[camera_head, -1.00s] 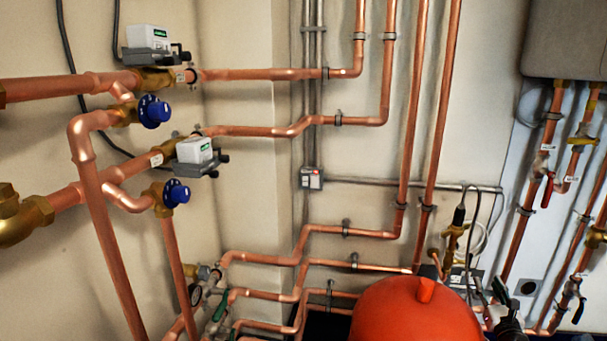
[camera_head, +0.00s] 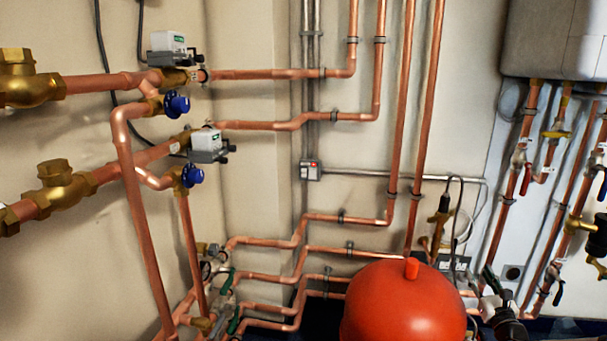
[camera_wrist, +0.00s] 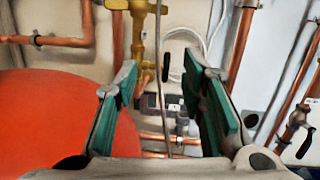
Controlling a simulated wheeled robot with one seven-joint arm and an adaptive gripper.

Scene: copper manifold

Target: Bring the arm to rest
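My gripper (camera_wrist: 165,85) shows in the wrist view with its two green-padded fingers spread apart. It is open, and I see nothing clamped between the pads. A thin dark cable and a brass fitting (camera_wrist: 149,30) show behind the gap between the fingers. I cannot tell how far they are from the fingertips. A large red tank (camera_wrist: 55,115) fills the left of the wrist view, behind the left finger.
The red tank (camera_head: 403,305) stands low in the middle right, with copper pipes running behind and left of it. Blue-knobbed valves (camera_head: 177,104) and brass valves (camera_head: 66,190) are at the left. A grey boiler (camera_head: 560,40) hangs at the upper right.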

